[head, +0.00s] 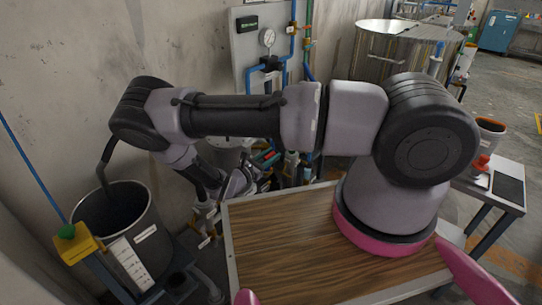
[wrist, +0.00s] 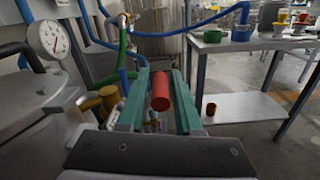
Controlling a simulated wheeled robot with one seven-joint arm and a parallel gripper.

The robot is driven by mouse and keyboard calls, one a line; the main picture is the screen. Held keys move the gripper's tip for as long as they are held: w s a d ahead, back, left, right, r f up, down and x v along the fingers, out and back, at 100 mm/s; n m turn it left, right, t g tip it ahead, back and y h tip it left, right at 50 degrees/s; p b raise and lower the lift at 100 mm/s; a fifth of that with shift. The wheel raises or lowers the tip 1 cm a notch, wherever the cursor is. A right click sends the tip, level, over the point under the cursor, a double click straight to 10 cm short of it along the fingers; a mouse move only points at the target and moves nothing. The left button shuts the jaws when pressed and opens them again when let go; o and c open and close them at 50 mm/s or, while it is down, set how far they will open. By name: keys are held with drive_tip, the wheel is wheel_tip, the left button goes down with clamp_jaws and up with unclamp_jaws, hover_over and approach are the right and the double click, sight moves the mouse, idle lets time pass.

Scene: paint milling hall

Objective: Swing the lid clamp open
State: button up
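A red cylindrical grip (wrist: 160,90), which looks like the lid clamp's handle, lies between the green fingers of my gripper (wrist: 158,98) in the wrist view. A narrow gap shows on each side of it, so my gripper looks open around it. The clamp's pivot and far parts are hidden or too small to make out. A pale grey lidded vessel (wrist: 35,103) stands left of my gripper. In the head view my gripper (head: 264,160) is small beside the vessel, behind my arm, with a bit of red showing at its fingers.
A pressure gauge (wrist: 53,40) and blue and green hoses crowd the left of the wrist view. A table (wrist: 245,42) with coloured cups stands right. In the head view a dark bucket (head: 146,235) and a yellow button box (head: 78,248) stand left; a large steel tank (head: 400,45) stands behind.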

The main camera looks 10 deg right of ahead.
clamp_jaws()
idle(1.2)
